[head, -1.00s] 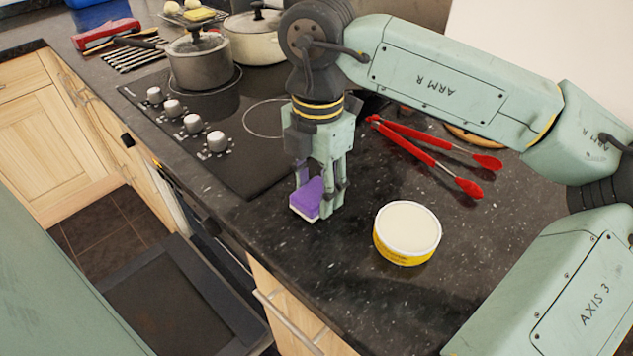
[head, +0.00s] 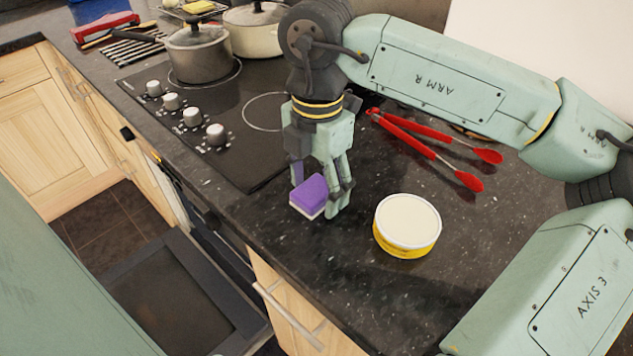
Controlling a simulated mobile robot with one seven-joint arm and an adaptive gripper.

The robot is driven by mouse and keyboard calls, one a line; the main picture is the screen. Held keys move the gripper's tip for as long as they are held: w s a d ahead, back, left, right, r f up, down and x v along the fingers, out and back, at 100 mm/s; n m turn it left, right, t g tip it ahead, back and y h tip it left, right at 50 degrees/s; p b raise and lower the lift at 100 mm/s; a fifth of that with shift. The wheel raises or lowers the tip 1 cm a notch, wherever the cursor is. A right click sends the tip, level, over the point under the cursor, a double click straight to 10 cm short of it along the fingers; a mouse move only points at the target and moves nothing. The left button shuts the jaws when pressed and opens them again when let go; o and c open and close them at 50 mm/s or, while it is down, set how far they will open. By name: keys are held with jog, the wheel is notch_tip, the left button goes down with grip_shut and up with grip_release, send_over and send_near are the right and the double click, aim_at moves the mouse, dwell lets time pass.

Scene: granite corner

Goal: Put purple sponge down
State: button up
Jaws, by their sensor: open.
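The purple sponge (head: 310,193) with a pale underside rests on the dark speckled countertop (head: 275,235), near its front edge and right of the hob. My gripper (head: 318,200) points down over the sponge, and its fingers are open around it. The near finger stands right of the sponge; part of the far finger and the sponge's back side are hidden.
A round yellow tub with a white lid (head: 407,224) stands right of the gripper. Red tongs (head: 430,150) lie behind it. The hob (head: 220,115) with knobs and a grey pot (head: 199,52) is at left. An oven door (head: 185,295) hangs open below the counter.

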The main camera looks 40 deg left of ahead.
aim_at(316, 186)
notch_tip(316, 186, up, 12)
jog(key=b, duration=0.1)
jog(key=shift+w+r, duration=0.15)
jog(key=shift+r, duration=0.05)
jog(key=shift+a+f, duration=0.1)
dwell(0.7)
